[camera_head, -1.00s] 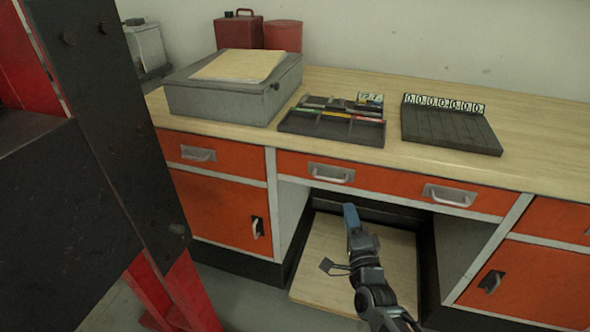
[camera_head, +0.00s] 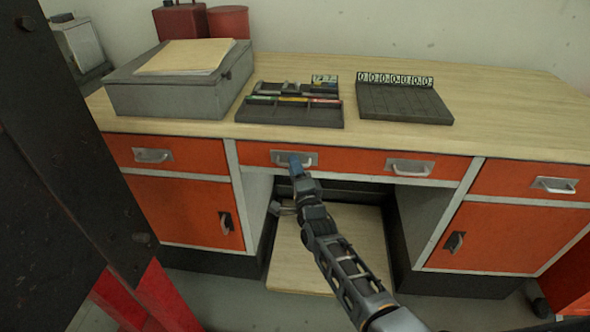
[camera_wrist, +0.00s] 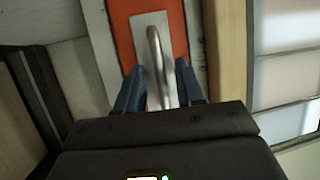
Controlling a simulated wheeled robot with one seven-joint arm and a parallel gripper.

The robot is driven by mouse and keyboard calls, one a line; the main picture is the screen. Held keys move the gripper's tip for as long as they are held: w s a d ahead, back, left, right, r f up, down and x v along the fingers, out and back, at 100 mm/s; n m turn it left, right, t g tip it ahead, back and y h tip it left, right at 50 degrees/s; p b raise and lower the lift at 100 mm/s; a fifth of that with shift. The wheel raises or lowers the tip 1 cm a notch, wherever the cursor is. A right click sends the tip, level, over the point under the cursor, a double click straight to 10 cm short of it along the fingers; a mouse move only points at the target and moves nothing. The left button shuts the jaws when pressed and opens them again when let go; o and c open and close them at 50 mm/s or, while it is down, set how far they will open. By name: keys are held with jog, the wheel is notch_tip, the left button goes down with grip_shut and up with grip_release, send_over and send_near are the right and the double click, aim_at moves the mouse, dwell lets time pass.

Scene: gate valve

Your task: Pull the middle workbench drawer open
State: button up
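The middle workbench drawer (camera_head: 345,160) is a wide orange front under the wooden top, with two metal handles. It looks closed, its front in line with the neighbouring drawers. My gripper (camera_head: 296,165) is at its left handle (camera_head: 308,157). In the wrist view, the blue fingers of my gripper (camera_wrist: 161,95) are spread, one on each side of the metal handle bar (camera_wrist: 158,60), with visible gaps. The right handle (camera_head: 409,167) of the same drawer is free. In the head view my gripper hides part of the left handle.
The worktop (camera_head: 480,100) carries a grey box (camera_head: 175,95), a dark parts tray (camera_head: 290,112) and a black number rack (camera_head: 403,103). Side drawers and cabinets flank the open knee space, which has a wooden board (camera_head: 340,250) low down. A dark post (camera_head: 50,150) stands at left.

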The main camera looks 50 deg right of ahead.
jog(key=shift+c, duration=0.4)
grip_shut()
